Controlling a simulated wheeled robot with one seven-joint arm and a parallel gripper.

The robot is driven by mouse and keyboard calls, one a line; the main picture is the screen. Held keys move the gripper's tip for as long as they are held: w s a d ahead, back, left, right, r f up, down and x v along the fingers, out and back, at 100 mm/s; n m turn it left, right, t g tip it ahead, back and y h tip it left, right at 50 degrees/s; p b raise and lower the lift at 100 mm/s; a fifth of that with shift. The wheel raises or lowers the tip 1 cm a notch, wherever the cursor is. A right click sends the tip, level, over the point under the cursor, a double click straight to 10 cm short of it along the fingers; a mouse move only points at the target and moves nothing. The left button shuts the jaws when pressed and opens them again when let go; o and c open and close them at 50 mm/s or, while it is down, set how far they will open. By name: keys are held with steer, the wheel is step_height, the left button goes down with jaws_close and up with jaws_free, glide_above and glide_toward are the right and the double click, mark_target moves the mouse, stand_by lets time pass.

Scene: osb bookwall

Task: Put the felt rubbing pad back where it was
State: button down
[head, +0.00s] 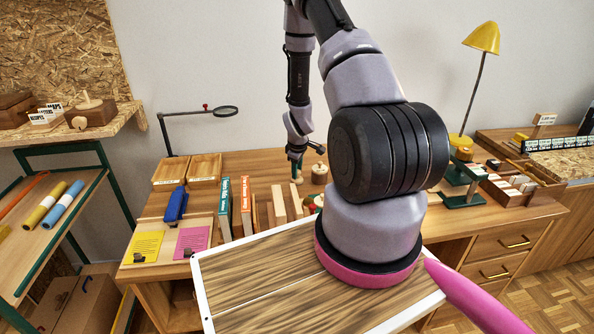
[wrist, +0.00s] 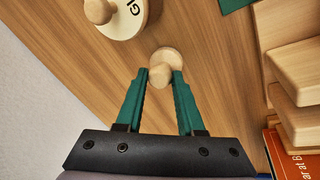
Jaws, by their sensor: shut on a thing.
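A small pale wooden piece with a round knob and a disc-shaped end, which I take to be the felt rubbing pad (wrist: 172,56), is between my gripper's (wrist: 162,78) green fingertips in the wrist view. The fingers are shut on its knob. No felt shows from this angle. In the head view my gripper (head: 296,164) points down over the back of the desk, with the pad (head: 298,178) at its tips. The pad is at or just above the desktop; I cannot tell whether it touches.
A round lidded wooden pot marked "GL" (wrist: 122,14) stands close beside the pad, also in the head view (head: 320,174). Wooden blocks (wrist: 296,72) and an orange book (wrist: 300,150) are at right in the wrist view. Bare desktop (wrist: 225,75) lies between.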

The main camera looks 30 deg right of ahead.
steer(key=shift+f, duration=0.1)
steer(key=c, duration=0.5)
jaws_free()
steer(key=s+a+r+m+t, duration=0.1)
steer(key=s+a+r+m, duration=0.15)
steer(key=r, duration=0.95)
steer(key=s+a+r+m+y, duration=0.1)
steer(key=s+a+r, duration=0.2)
steer(key=r, duration=0.8)
steer(key=s+a+r+m+t, duration=0.1)
steer(key=s+a+r+m, duration=0.1)
steer(key=r, duration=1)
steer(key=s+a+r+m, duration=0.2)
steer(key=s+r, duration=0.3)
steer(key=s, duration=0.1)
steer(key=s+a+r+m+t+y, duration=0.1)
steer(key=s+a+r+m, duration=0.1)
steer(key=s+r, duration=0.3)
steer(key=s+a+r+m+t+y, duration=0.1)
steer(key=s+a+r+m, duration=0.1)
steer(key=s+r, duration=0.3)
steer(key=shift+s+a+r+m, duration=0.15)
steer(key=shift+s+a, duration=0.3)
steer(key=shift+s, duration=0.35)
steer(key=shift+s+a+r+m, duration=0.15)
steer(key=shift+s+a, duration=0.25)
steer(key=shift+s, duration=0.35)
